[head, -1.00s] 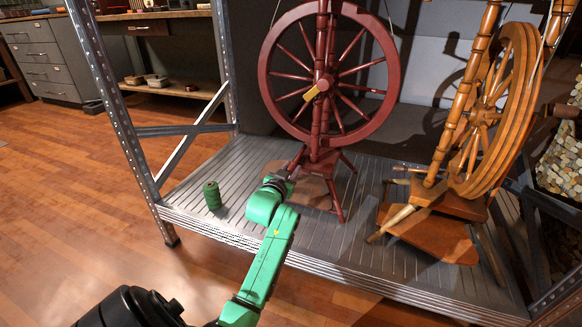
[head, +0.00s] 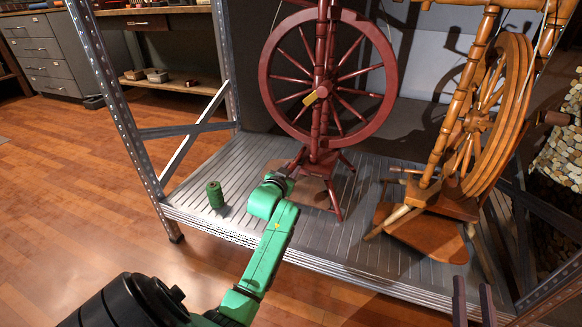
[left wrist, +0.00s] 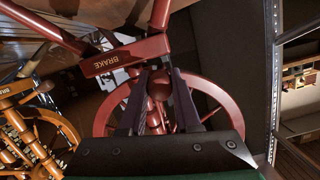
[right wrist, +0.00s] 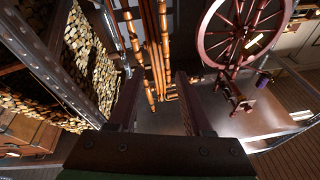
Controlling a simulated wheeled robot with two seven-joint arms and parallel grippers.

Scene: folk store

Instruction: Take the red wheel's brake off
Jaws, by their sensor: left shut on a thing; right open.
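The red spinning wheel (head: 322,105) stands upright on the metal shelf; a yellow piece (head: 316,96) sits near its hub. In the left wrist view, a red block marked BRAKE (left wrist: 125,56) crosses above a round red knob (left wrist: 160,86). My left gripper (head: 283,176) is low at the front of the red wheel. Its fingers (left wrist: 158,95) are closed on the knob's two sides. The hold is hidden in the head view. My right gripper (head: 473,303) is open and empty at the lower right, below the wooden wheel. The red wheel also shows in the right wrist view (right wrist: 240,64).
A wooden spinning wheel (head: 497,115) stands to the right, with its own treadle on the shelf (head: 240,160). A green spool (head: 215,195) stands at the shelf's front left. Metal posts (head: 125,125) frame the shelf. The floor at left is clear.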

